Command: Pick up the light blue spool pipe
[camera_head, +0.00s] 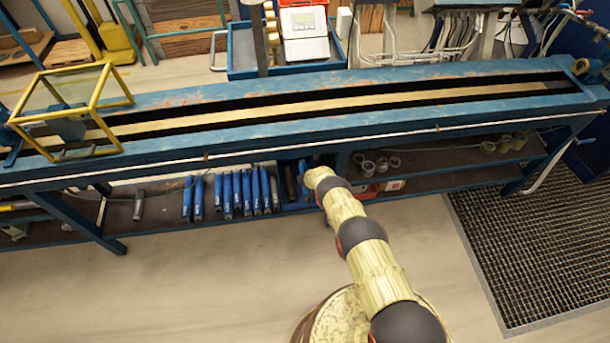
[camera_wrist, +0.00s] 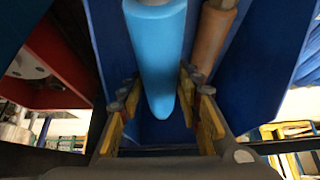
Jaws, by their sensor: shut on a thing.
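The light blue spool pipe (camera_wrist: 158,50) fills the upper middle of the wrist view, its rounded end pointing down. My gripper (camera_wrist: 160,108) is shut on it, with one yellow-padded finger on each side. In the head view my arm reaches to the shelf under the blue bench, and its own links hide the gripper and most of what it holds.
A brown pipe (camera_wrist: 212,42) stands close to the right finger. Blue panels flank the pipe. In the head view several dark blue pipes (camera_head: 230,192) line the lower shelf left of my arm. The blue bench (camera_head: 330,135) overhangs the shelf.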

